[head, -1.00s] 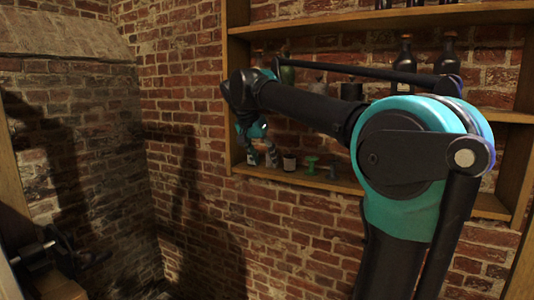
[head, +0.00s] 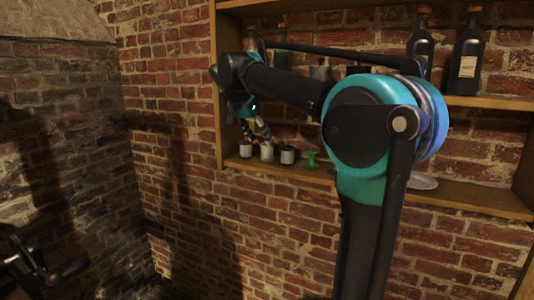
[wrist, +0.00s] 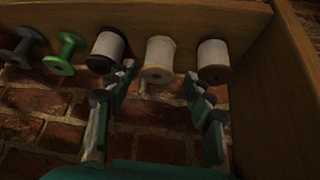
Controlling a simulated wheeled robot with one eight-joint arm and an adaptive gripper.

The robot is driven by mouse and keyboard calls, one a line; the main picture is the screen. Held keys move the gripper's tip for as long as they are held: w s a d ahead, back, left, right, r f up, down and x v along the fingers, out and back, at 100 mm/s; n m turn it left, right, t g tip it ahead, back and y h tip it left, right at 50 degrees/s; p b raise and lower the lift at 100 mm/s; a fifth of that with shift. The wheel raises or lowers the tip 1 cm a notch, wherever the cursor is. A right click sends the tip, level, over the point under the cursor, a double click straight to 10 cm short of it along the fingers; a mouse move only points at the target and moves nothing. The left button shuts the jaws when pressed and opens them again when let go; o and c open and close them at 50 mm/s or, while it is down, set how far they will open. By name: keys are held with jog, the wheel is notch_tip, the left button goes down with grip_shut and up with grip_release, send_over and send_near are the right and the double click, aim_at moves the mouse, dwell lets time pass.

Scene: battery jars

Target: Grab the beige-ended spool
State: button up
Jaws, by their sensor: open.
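The beige-ended spool (wrist: 159,58), wound with pale thread, is between a black-ended white spool (wrist: 108,48) and a brown-ended white spool (wrist: 214,60) in the wrist view. In the head view the beige-ended spool (head: 266,153) stands in a row on the low shelf. My gripper (wrist: 158,78) is open and empty. Its fingertips lie to either side of the beige-ended spool's near end, with the left one overlapping the black-ended spool's edge in the picture. No contact shows. In the head view my gripper (head: 262,133) is just above the row of spools.
A green spool (wrist: 63,54) and a grey spool (wrist: 27,46) stand farther along the shelf (head: 236,163). A wooden side wall (wrist: 278,95) rises close to the brown-ended spool. Dark bottles (head: 467,55) stand on the upper shelf at right.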

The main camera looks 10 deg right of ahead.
aim_at(263, 145)
jog(key=shift+x, duration=3.7)
jog(key=shift+s, duration=0.1)
jog(key=c, duration=0.8)
jog(key=shift+r, duration=0.1)
